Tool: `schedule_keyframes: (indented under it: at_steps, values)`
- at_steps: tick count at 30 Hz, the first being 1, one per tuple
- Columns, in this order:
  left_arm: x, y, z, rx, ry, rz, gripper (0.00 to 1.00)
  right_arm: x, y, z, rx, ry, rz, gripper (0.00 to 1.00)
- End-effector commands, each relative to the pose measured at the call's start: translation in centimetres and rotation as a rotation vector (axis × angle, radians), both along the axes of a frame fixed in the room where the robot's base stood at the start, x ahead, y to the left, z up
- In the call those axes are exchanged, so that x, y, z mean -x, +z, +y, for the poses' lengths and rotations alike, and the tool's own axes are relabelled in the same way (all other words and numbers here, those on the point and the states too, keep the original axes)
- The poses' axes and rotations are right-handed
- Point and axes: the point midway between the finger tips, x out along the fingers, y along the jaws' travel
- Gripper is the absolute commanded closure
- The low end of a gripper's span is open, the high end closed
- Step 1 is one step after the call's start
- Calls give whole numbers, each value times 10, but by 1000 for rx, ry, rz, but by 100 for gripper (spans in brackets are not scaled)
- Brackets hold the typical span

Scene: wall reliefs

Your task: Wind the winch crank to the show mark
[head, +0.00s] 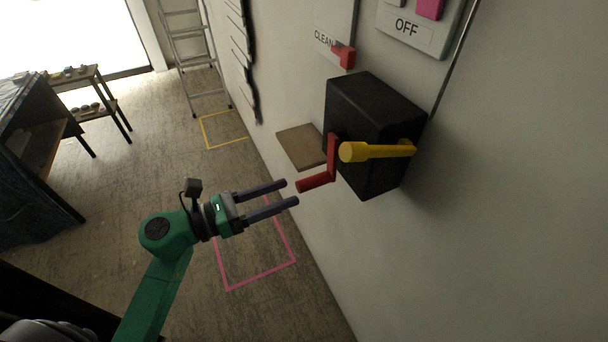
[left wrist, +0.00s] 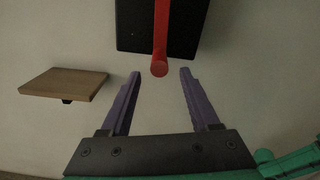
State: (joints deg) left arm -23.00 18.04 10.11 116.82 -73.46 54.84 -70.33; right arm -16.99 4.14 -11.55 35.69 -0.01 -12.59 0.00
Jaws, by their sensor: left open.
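The black winch box (head: 372,125) is fixed to the wall. A red crank (head: 331,165) comes off its front, with its handle (head: 313,183) sticking out toward my left gripper. A yellow lever (head: 375,151) with a round end also stands out from the box. My left gripper (head: 291,193) is open and empty, its two purple fingers pointing at the crank handle's end and just short of it. In the left wrist view the red handle (left wrist: 159,66) shows end-on, between and beyond the fingertips (left wrist: 160,72). I cannot make out a show mark. My right gripper is not in view.
A small wooden shelf (head: 302,147) juts from the wall left of the box. Above are a CLEAN panel with a red switch (head: 344,56) and an OFF panel (head: 408,28). Pink (head: 262,275) and yellow floor outlines, a ladder (head: 194,60) and tables stand farther left.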

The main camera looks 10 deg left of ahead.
Motion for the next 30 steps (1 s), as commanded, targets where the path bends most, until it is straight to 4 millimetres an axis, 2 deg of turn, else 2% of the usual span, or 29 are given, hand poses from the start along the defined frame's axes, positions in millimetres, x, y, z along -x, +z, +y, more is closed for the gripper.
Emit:
schedule_keyframes:
  at_steps: [1, 7, 16, 17, 21, 22, 30]
  values:
    - [-9, 7, -10, 6, 2, -1, 38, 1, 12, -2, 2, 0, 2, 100]
    - [-30, 3, -39, 5, 3, 1, 38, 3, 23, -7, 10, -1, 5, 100]
    - [-33, -1, -45, 2, 2, 2, 38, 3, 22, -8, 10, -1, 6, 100]
    - [-33, -1, -45, 2, 2, 2, 42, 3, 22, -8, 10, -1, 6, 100]
    - [-33, -1, -45, 2, 2, 2, 95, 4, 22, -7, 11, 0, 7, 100]
    - [-33, -1, -45, 2, 2, 2, 100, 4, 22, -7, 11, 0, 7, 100]
    - [-33, 0, -45, 3, 1, 3, 100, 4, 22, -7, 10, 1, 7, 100]
